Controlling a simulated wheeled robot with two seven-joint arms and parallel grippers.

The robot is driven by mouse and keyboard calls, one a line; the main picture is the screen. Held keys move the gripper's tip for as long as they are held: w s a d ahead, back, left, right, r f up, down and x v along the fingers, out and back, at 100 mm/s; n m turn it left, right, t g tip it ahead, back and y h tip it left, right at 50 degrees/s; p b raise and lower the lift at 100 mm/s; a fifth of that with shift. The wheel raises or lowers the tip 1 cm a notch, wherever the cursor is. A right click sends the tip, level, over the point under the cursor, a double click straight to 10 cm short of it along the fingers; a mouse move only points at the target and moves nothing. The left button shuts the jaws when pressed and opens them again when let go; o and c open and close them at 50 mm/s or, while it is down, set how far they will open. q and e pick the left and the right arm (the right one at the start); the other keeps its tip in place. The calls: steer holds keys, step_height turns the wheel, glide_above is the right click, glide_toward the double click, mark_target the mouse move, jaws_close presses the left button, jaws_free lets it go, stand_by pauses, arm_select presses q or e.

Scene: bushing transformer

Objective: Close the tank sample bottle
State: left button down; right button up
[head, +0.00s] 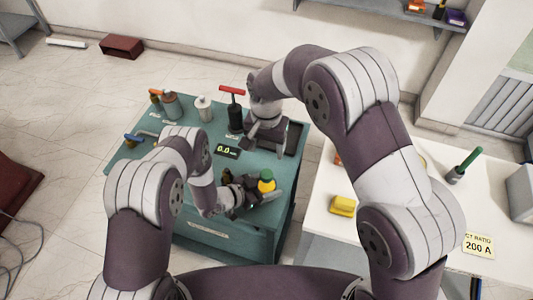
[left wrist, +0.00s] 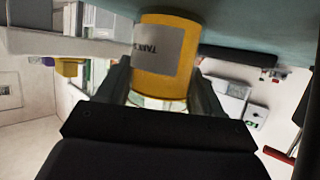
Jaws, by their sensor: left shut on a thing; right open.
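The tank sample bottle (left wrist: 165,60) is a yellow-orange cylinder with a grey label whose lettering begins "TANK". My left gripper (left wrist: 160,95) has one finger on each side of it and is shut on it. In the head view the yellow bottle (head: 266,187), with a green top, shows at the tip of my left gripper (head: 250,190), over the right front of the teal bench. Whether the green top is seated fully I cannot tell. My right gripper (head: 256,130) is open, farther back over the bench, close to the red-handled black tool.
The teal bench (head: 190,222) carries a red T-handled tool (head: 234,110), a white bottle (head: 204,108), a grey canister (head: 171,105) and a small display (head: 227,151). A white table (head: 395,190) with a yellow block (head: 343,206) stands to the right.

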arm_select(q)
steer(key=shift+c, duration=0.4)
jaws_free()
steer(key=b+v, duration=0.3)
steer(key=v, duration=0.9)
steer(key=shift+s+a+r, duration=0.2)
steer(key=shift+a, duration=0.05)
